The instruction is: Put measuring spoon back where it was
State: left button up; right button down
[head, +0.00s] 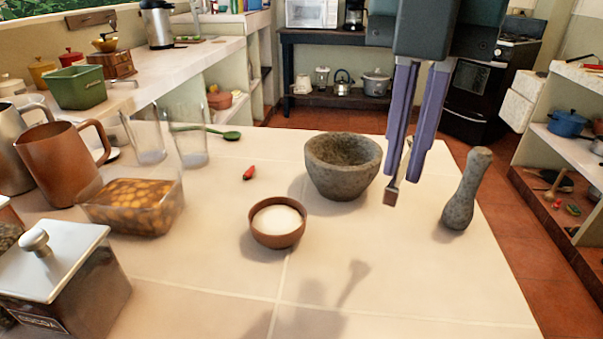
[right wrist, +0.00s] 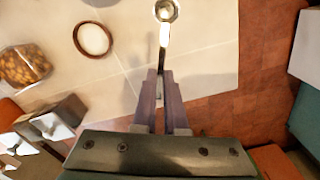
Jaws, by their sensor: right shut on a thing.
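My right gripper (head: 405,172) comes down from the top in the head view, above the table to the right of the grey stone mortar. It is shut on the measuring spoon (head: 391,194), whose small end hangs below the fingertips, apart from the table. In the right wrist view the spoon's round metallic bowl (right wrist: 166,11) sticks out past the fingers (right wrist: 160,74), its thin handle running back between them. My left gripper is not in view.
The mortar (head: 342,168) and a stone pestle (head: 466,190) stand on either side. The front right is clear.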

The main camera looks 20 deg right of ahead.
jog(key=b, duration=0.1)
send_over(374, 284)
notch_tip(374, 284, down, 10)
jog(key=shift+f, duration=0.25)
notch_tip(374, 284, down, 5)
jog(key=shift+r+b, duration=0.1)
jog(key=shift+b, duration=0.4)
jog(key=c, duration=1)
grip_release()
jog(key=shift+o, duration=0.2)
